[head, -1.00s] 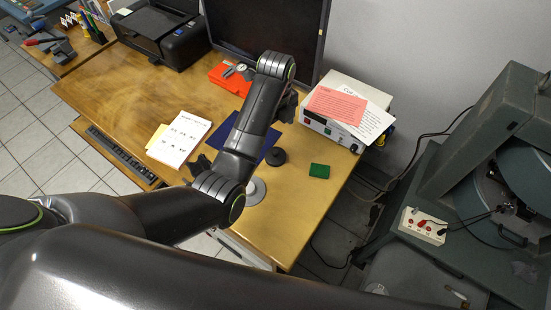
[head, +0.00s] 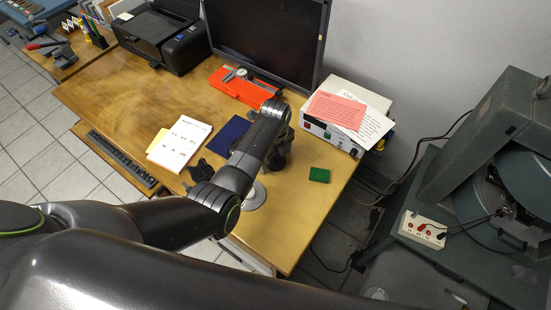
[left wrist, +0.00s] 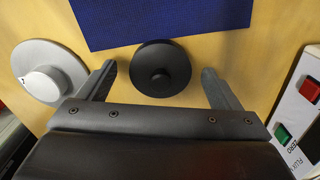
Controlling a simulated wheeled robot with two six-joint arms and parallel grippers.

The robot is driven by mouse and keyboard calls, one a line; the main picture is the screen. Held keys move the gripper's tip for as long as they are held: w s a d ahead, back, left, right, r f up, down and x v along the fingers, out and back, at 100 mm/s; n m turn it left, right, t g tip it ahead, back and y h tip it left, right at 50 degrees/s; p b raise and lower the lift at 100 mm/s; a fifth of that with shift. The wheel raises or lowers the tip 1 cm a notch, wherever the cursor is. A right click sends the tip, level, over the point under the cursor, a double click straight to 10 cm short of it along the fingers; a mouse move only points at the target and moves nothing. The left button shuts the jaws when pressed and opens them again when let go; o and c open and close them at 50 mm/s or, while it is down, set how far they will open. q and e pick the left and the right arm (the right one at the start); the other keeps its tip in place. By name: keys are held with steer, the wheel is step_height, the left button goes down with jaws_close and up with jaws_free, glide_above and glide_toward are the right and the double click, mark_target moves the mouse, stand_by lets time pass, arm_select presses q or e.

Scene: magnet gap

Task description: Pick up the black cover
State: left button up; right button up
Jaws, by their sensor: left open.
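The black cover (left wrist: 160,68) is a round dark disc with a small knob in its middle. In the left wrist view it lies on the wooden table, just below the blue sheet's edge. My left gripper (left wrist: 159,78) is open, with one finger on each side of the cover and a gap to each. No contact with the cover shows. In the head view my left gripper (head: 278,157) is over the table's right part, and my arm hides the cover there.
A grey disc with a knob (left wrist: 48,80) lies left of the cover. The blue sheet (head: 229,135), a green block (head: 319,174), a notepad (head: 182,142), a red case with a caliper (head: 240,89) and a white instrument box (head: 334,133) are around. Bare table lies below the green block.

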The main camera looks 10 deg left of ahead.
mark_target(276, 156)
arm_select(q)
steer(key=shift+f, duration=0.15)
steer(key=c, duration=1.1)
steer(key=shift+o, duration=0.2)
step_height(276, 156, up, 10)
steer(key=shift+r, duration=0.1)
steer(key=shift+d, duration=0.1)
